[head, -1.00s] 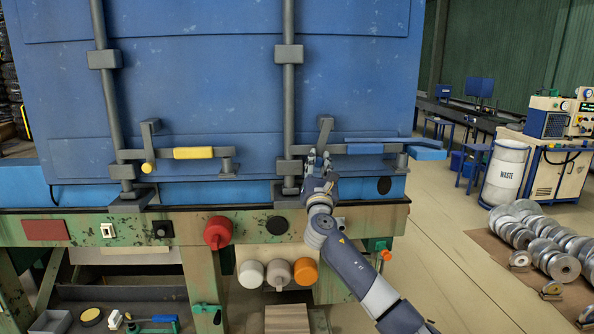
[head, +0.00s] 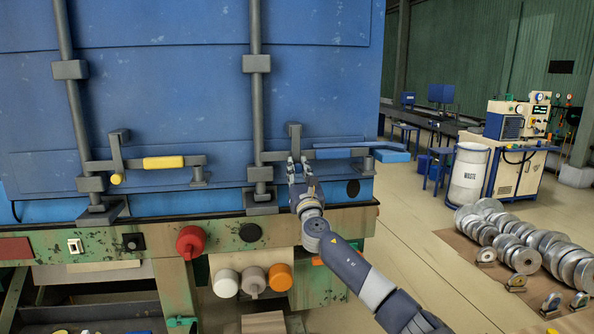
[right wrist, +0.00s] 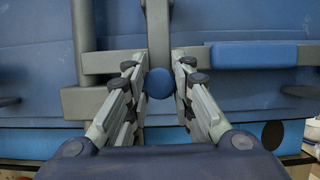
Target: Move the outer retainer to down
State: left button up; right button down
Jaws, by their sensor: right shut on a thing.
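The outer retainer (head: 294,135) is a grey upright bar at the right locking rod of the blue container. Its round blue end (right wrist: 160,83) faces the right wrist camera. My right gripper (head: 298,163) is at the lower part of this retainer. In the right wrist view its fingers (right wrist: 160,92) stand on both sides of the blue end, shut on it. The retainer's lower end is hidden by the fingers in the head view. The blue latch handle (head: 345,152) lies level to the right of it. My left gripper is not in view.
A second grey retainer (head: 118,140) with a yellow end and a yellow-gripped handle (head: 163,162) sits at the left rod. Below is a worn green beam (head: 345,222) with coloured knobs. Open floor lies right, with metal rollers (head: 525,258) and a waste drum (head: 467,175).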

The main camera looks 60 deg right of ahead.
jog(key=c, duration=1.3)
grip_release()
jog(key=shift+r, duration=0.15)
jog(key=shift+c, duration=0.2)
jog(key=shift+s+d, duration=0.1)
jog(key=shift+a+f, duration=0.25)
jog(key=v, duration=1.1)
jog(key=shift+s, duration=0.35)
jog(key=shift+f, duration=0.2)
